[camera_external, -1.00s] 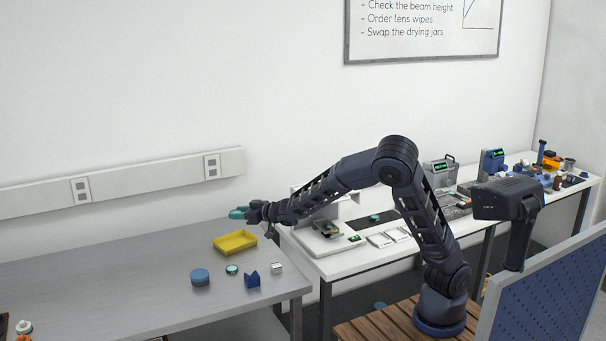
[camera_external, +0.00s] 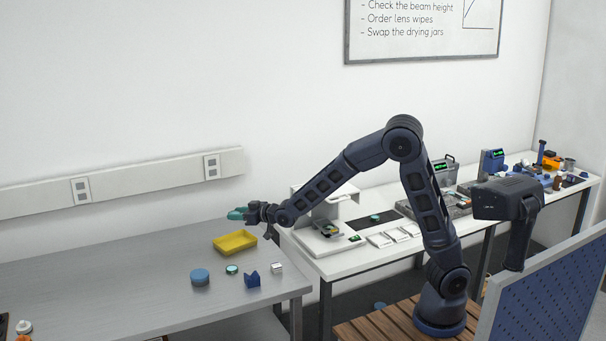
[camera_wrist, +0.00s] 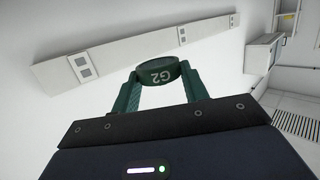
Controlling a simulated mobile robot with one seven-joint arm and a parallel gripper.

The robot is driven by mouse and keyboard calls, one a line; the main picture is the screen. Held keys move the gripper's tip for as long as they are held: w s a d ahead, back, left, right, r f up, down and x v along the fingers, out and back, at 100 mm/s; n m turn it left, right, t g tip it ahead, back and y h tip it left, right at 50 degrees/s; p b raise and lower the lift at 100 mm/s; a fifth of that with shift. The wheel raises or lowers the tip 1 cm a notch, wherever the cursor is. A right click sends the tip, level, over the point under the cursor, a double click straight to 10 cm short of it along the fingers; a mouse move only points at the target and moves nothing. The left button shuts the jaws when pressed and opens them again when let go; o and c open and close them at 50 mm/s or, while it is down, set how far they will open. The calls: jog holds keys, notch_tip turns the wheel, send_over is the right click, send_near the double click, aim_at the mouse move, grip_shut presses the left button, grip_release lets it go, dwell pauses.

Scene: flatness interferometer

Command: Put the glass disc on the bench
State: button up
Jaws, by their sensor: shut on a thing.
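A round disc with a dark green rim marked "G2" (camera_wrist: 158,72) sits between the green fingers of my gripper (camera_wrist: 159,84) in the wrist view. My gripper is shut on it. In the external view my gripper (camera_external: 240,214) is held in the air above the back right part of the grey metal bench (camera_external: 120,285), near the wall. The disc is too small to make out there. A similar small disc with a teal top (camera_external: 232,269) lies on the bench. Another teal-topped disc (camera_external: 375,217) lies on a dark mat on the white table.
On the bench are a yellow tray (camera_external: 235,241), a blue round block (camera_external: 200,277), a blue notched block (camera_external: 252,280) and a small white block (camera_external: 277,267). The bench's left middle is clear. The white table (camera_external: 345,268) with instruments stands to the right.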

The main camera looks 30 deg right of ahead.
dwell(0.5)
jog(key=s+a+f, duration=0.2)
jog(key=a+f, duration=0.5)
jog(key=a, duration=0.1)
jog(key=m+t+h, duration=0.3)
jog(key=m+h, duration=0.3)
jog(key=h, duration=0.1)
send_over(190, 306)
jog(key=shift+s+r, duration=0.1)
jog(key=shift+r, duration=0.35)
dwell(1.9)
jog(key=shift+f, duration=0.1)
notch_tip(190, 306, down, 20)
jog(key=shift+r, duration=0.25)
dwell(0.4)
